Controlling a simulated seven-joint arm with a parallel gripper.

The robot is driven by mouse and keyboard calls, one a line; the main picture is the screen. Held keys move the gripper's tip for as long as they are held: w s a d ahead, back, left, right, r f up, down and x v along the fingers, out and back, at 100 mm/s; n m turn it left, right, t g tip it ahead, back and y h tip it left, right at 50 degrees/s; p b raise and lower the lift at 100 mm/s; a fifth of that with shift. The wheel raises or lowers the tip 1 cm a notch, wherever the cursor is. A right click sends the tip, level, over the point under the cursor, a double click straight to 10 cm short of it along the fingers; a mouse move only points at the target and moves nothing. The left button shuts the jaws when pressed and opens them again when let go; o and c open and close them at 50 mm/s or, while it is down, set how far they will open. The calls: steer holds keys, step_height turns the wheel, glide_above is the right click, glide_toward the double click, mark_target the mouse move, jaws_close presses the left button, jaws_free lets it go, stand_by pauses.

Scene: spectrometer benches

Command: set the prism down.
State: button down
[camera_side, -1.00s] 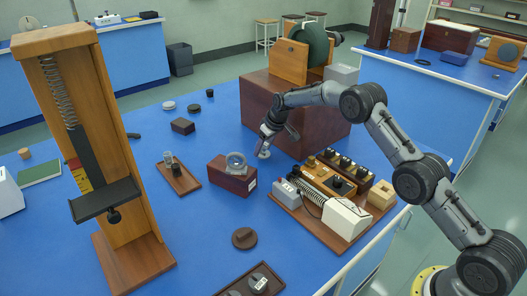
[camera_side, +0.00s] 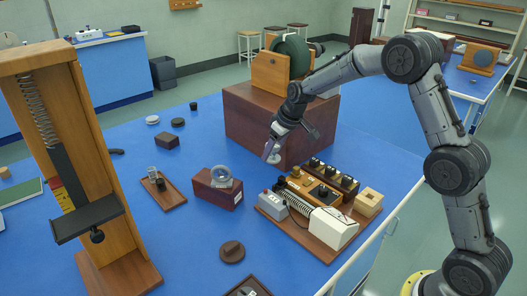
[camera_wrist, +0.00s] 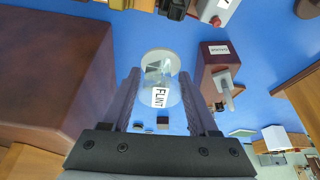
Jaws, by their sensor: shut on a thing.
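A clear glass prism (camera_wrist: 153,78) with a white FLINT label is between the two fingers of my gripper (camera_wrist: 158,92) in the wrist view. My gripper is shut on it. A pale round disc (camera_wrist: 165,57) shows at the prism's far end. In the side view my gripper (camera_side: 271,149) points down in front of the large dark red box, with the pale disc (camera_side: 274,158) at its tips. The prism itself is mostly hidden there. I cannot tell whether the disc touches the blue bench.
The large dark red box (camera_side: 257,122) is close behind. A wooden board (camera_side: 306,241) with instruments lies in front and right.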

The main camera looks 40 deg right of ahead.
steer(key=shift+s+r, duration=0.15)
steer(key=shift+s, duration=0.15)
steer(key=shift+a, duration=0.1)
steer(key=s+a+n+g+y, duration=0.1)
steer(key=s+a+n, duration=0.3)
steer(key=a, duration=0.9)
steer(key=s+a+n+y, duration=0.25)
steer(key=s+a, duration=0.25)
steer(key=a, duration=0.7)
steer(key=shift+n+h, duration=0.45)
steer(key=w+a+f, duration=0.1)
steer(key=w+f, duration=0.2)
steer(key=w, duration=0.1)
steer(key=w+a+f, duration=0.2)
steer(key=w+f, duration=0.1)
steer(key=w, duration=0.1)
steer(key=w+a+f, duration=0.2)
steer(key=w+f, duration=0.1)
steer(key=w, duration=0.1)
steer(key=shift+w+a+f, duration=0.25)
steer(key=shift+w, duration=0.15)
steer(key=shift+f, duration=1.6)
steer(key=shift+f, duration=0.1)
